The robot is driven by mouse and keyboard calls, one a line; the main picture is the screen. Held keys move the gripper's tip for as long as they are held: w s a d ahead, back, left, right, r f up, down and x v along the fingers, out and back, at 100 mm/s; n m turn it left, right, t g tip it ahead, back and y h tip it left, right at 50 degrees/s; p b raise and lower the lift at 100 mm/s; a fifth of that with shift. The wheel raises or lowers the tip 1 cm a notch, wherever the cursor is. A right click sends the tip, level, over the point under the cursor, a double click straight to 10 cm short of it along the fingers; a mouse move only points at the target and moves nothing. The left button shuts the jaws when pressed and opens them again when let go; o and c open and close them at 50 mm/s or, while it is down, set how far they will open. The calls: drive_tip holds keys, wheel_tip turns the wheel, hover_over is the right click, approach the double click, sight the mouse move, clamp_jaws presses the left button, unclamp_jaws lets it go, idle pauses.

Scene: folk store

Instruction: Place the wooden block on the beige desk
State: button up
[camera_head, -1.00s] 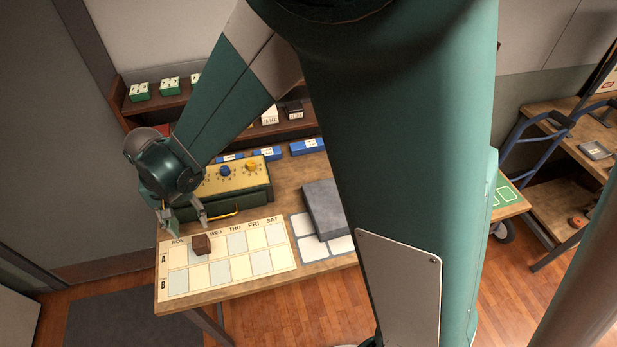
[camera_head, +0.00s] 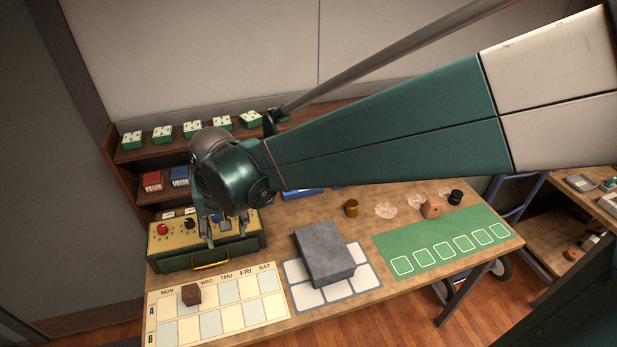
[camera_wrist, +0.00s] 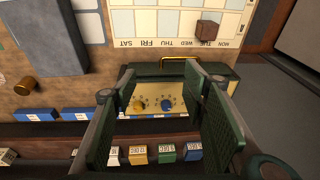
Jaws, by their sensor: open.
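A small dark brown wooden block (camera_head: 191,294) sits on the calendar mat (camera_head: 240,317), in row A near the MON and TUE columns. It also shows in the wrist view (camera_wrist: 207,30), at the top right. The mat lies on the light wooden desk (camera_head: 283,232). My gripper (camera_head: 224,238) is open and empty, above the yellow-topped control box (camera_head: 165,243) behind the block. In the wrist view my gripper's (camera_wrist: 160,92) two fingers are spread wide, with the box's knobs visible between them. The block is outside the fingers.
A large grey box (camera_head: 322,252) stands on a white-celled mat right of the calendar. A green mat (camera_head: 440,245) lies farther right. A brass cylinder (camera_head: 351,208) and a tan block with a hole (camera_head: 430,208) stand behind. A shelf (camera_head: 130,152) with small boxes lines the back.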

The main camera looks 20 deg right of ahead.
drive_tip(key=s+d+r+t, duration=0.1)
drive_tip(key=s+d, duration=0.3)
drive_tip(key=d, duration=0.4)
drive_tip(key=s+d+r+t, duration=0.2)
drive_tip(key=s+d+r, duration=0.2)
drive_tip(key=d, duration=0.5)
drive_tip(key=s+d+r+t+h, duration=0.1)
drive_tip(key=s+d+r+t, duration=0.1)
drive_tip(key=d, duration=0.6)
drive_tip(key=shift+s+d+r, duration=0.15)
drive_tip(key=shift+s+r, duration=0.6)
drive_tip(key=shift+s, duration=0.5)
